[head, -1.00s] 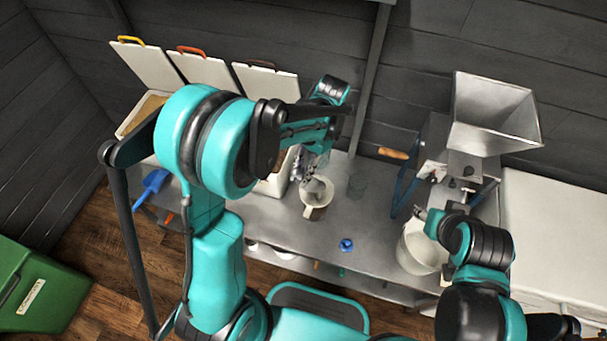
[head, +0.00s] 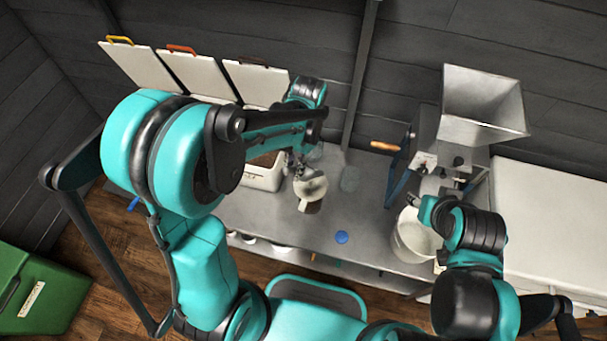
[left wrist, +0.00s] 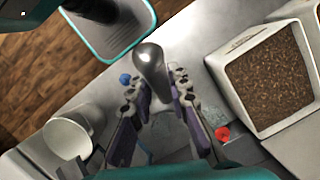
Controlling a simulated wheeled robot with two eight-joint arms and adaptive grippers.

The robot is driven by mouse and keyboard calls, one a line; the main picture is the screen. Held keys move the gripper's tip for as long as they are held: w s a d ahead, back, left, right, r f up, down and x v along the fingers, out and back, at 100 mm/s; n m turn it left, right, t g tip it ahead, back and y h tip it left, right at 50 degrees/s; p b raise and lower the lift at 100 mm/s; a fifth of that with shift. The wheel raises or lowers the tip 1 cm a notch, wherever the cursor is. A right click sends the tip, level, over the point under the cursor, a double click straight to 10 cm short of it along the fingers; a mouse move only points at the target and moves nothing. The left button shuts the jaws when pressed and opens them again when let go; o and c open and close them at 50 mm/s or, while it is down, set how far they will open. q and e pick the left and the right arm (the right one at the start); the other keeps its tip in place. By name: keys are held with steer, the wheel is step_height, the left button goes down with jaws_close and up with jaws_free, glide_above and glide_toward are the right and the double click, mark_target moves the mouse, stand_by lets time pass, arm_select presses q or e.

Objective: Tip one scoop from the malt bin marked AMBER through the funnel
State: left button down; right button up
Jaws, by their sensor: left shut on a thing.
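My left gripper (head: 301,166) is over the bench, just right of the nearest malt bin (head: 262,180). In the left wrist view the left gripper (left wrist: 163,92) is shut on a smooth grey metal scoop (left wrist: 151,65), which extends toward my base. No malt shows on the side of the scoop facing that camera. The bin (left wrist: 239,94) there holds brown malt; its mark is not readable. In the head view a pale rounded form (head: 311,187) with a brown patch lies below the gripper; I cannot tell scoop from funnel there. My right gripper (head: 428,208) is by the bucket; its jaws are unclear.
Bin lids (head: 257,82) stand open at the back. A mill with a metal hopper (head: 484,95) and a white bucket (head: 408,240) stand to the right. A green bin (head: 45,290) is on the floor.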

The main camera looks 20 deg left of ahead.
arm_select(q)
steer(key=t, duration=0.1)
steer(key=s+r+t+h+p, duration=0.1)
steer(key=shift+a+r+t, duration=0.2)
steer(key=shift+t, duration=0.1)
steer(key=shift+s+r+t+h+p, duration=0.15)
steer(key=shift+t+h+p, duration=0.3)
steer(key=shift+t, duration=0.25)
steer(key=shift+a+r+t+h, duration=0.1)
steer(key=shift+t+h, duration=0.15)
steer(key=shift+t, duration=0.45)
steer(key=shift+s+r+t+h, duration=0.2)
steer(key=shift+t+h, duration=0.3)
steer(key=shift+t, duration=0.5)
steer(key=shift+w, duration=0.15)
